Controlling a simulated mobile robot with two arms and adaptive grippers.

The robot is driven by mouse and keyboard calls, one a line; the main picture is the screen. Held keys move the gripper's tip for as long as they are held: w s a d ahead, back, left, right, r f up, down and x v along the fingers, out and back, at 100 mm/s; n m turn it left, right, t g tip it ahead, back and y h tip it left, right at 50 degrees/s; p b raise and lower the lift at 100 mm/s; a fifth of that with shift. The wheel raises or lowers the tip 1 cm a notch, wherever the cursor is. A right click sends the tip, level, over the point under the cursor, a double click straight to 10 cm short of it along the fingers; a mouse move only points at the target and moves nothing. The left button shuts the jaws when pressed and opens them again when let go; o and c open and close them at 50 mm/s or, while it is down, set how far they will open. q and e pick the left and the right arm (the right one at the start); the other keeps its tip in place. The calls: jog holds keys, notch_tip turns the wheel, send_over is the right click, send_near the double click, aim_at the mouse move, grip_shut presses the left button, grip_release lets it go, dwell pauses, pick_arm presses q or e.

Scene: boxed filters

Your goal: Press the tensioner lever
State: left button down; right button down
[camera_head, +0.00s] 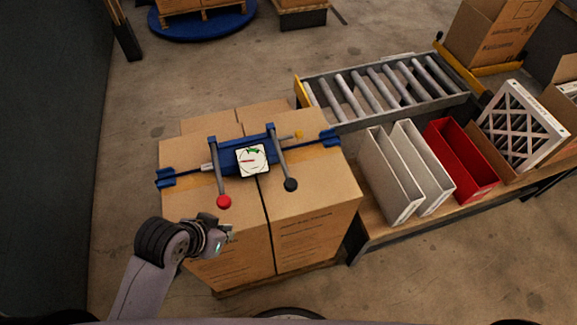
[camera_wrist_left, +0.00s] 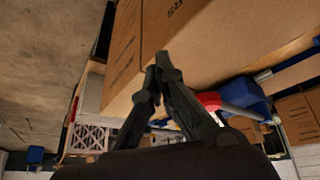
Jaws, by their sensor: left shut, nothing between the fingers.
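A blue strap tensioner (camera_head: 228,155) lies across the top of the cartons, with a white dial gauge (camera_head: 252,160) in its middle. It has two grey lever arms. One lever ends in a red ball (camera_head: 224,202) and the other in a black ball (camera_head: 290,185). My left gripper (camera_head: 229,233) is just in front of and below the red ball, apart from it, near the front carton edge. In the left wrist view its fingers (camera_wrist_left: 160,60) are together and empty, and the red ball (camera_wrist_left: 209,100) shows to their right, partly hidden. My right gripper is out of view.
The cartons (camera_head: 310,210) stand on a pallet. A roller conveyor (camera_head: 385,85) is behind right. A bench (camera_head: 390,232) at right holds white bins (camera_head: 388,175), a red bin (camera_head: 462,158) and a framed filter (camera_head: 520,122). Floor is clear at left.

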aim_at(288, 185)
pick_arm(q)
jog(key=w+d+r+m+g+h, duration=0.1)
jog(key=w+d+r+m+h, duration=0.2)
jog(key=r, duration=0.4)
jog(key=w+d+r+m+h, duration=0.3)
jog(key=w+r+m, duration=0.3)
jog(key=w+r, duration=0.2)
jog(key=shift+d+r+m+g, duration=0.3)
jog(key=shift+d+g, duration=0.1)
jog(key=shift+d, duration=0.2)
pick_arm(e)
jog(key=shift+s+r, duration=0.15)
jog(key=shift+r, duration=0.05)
